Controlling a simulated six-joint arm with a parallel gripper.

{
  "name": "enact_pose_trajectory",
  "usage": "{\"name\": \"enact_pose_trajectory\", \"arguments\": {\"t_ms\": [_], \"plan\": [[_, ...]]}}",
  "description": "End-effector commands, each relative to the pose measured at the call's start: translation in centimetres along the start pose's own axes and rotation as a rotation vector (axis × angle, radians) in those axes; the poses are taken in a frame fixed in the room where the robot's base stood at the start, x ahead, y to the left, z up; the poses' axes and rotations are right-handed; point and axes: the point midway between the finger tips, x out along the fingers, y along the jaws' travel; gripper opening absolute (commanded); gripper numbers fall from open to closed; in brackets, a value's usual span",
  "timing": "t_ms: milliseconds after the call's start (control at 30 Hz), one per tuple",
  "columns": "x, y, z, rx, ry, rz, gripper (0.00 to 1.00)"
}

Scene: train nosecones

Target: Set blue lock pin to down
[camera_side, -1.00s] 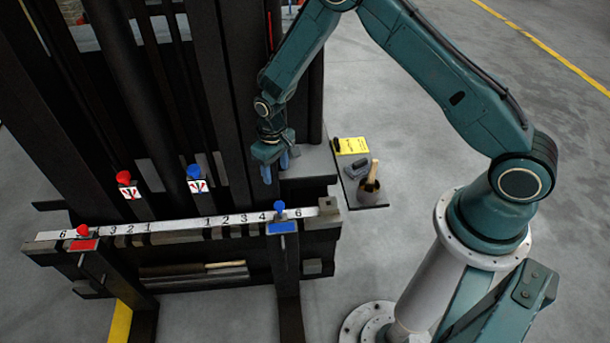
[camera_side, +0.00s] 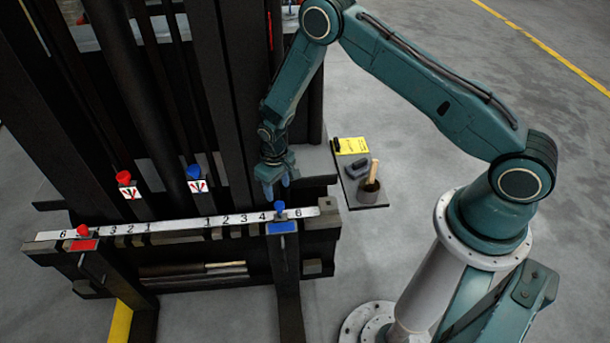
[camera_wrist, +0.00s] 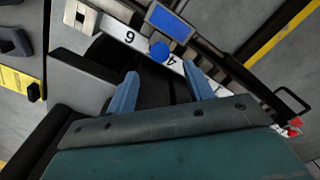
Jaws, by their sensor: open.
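The blue lock pin (camera_side: 280,206) stands up on the top edge of the carriage bar, at the blue fork plate (camera_side: 282,227), between the marks 4 and 6. It shows in the wrist view as a round blue knob (camera_wrist: 159,50) next to the blue plate (camera_wrist: 170,22). My gripper (camera_side: 270,196) is just behind and slightly above the pin, fingers pointing down. In the wrist view the gripper (camera_wrist: 163,92) has its two blue fingers apart with nothing between them, and the knob lies beyond the fingertips.
A red pin (camera_side: 83,230) sits at the left fork. Red (camera_side: 123,177) and blue (camera_side: 194,172) knobs stand on the mast behind the white number scale (camera_side: 185,224). A dark mat (camera_side: 372,200) with a cup and yellow note lies at right. Mast beams rise beside my gripper.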

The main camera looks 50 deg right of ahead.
Motion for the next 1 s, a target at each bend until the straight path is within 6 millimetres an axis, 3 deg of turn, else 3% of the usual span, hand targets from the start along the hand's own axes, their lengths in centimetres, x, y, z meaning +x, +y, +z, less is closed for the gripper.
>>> {"name": "enact_pose_trajectory", "arguments": {"t_ms": [300,500,1000], "plan": [[4.3,0.0,0.1,0.000,-0.001,0.000,0.52],[6.1,0.0,0.0,0.000,0.000,0.000,0.52],[7.0,0.0,0.0,0.000,0.000,0.000,0.52]]}}
